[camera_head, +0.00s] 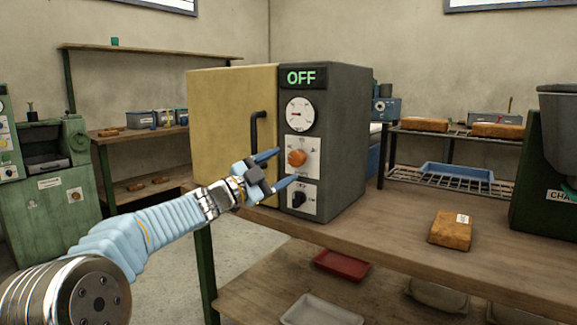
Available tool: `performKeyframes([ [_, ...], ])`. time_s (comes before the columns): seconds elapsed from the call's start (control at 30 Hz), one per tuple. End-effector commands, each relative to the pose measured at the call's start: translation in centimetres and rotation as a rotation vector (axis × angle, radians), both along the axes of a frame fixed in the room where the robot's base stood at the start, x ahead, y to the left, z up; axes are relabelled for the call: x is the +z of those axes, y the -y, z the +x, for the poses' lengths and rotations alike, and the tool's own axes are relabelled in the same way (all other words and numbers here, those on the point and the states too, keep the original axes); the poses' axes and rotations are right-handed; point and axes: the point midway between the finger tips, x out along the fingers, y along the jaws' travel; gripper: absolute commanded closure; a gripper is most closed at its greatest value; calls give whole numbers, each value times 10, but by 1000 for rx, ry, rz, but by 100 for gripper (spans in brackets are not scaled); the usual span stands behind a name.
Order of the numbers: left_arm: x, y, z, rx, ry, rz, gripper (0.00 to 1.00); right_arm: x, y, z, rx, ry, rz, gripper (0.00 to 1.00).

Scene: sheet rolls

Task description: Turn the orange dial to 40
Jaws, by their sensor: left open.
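The orange dial (297,158) sits on a white plate on the control panel of a dark grey oven (345,140) with a yellow door. The marks around the dial are too small to read. My left gripper (279,168) is open, its two blue fingers pointing at the panel, one above the other, just left of the dial. I cannot tell whether a finger touches it. The display (301,78) above reads OFF in green. A round white gauge (299,114) is above the dial. My right gripper is not in view.
A black knob (298,199) is on the panel below the dial. The door handle (257,130) is left of the panel, close to the gripper. The oven stands on a wooden bench (390,225). A wrapped brown block (451,229) lies on the bench at right.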

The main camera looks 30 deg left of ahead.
Motion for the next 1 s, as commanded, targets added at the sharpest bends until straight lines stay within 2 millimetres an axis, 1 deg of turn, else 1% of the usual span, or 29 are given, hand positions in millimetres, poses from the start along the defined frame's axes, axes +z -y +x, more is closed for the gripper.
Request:
performKeyframes([
  [0.03, -5, -6, -12, 5, 0, 1, 31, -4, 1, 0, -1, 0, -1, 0],
  [0.2, -16, -21, -50, 4, 0, 0, 31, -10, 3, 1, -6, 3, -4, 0],
  [0.3, -21, -28, -68, 3, -1, 0, 31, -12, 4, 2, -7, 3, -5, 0],
  [0.4, -24, -33, -81, 3, -1, 1, 31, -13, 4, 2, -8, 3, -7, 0],
  [0.5, -26, -36, -89, 2, -1, 0, 31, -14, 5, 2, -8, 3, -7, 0],
  [0.6, -27, -37, -92, 2, -1, 0, 31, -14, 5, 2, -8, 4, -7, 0],
  [1.0, -27, -37, -92, 1, -1, 0, 31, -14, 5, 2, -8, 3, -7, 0],
])
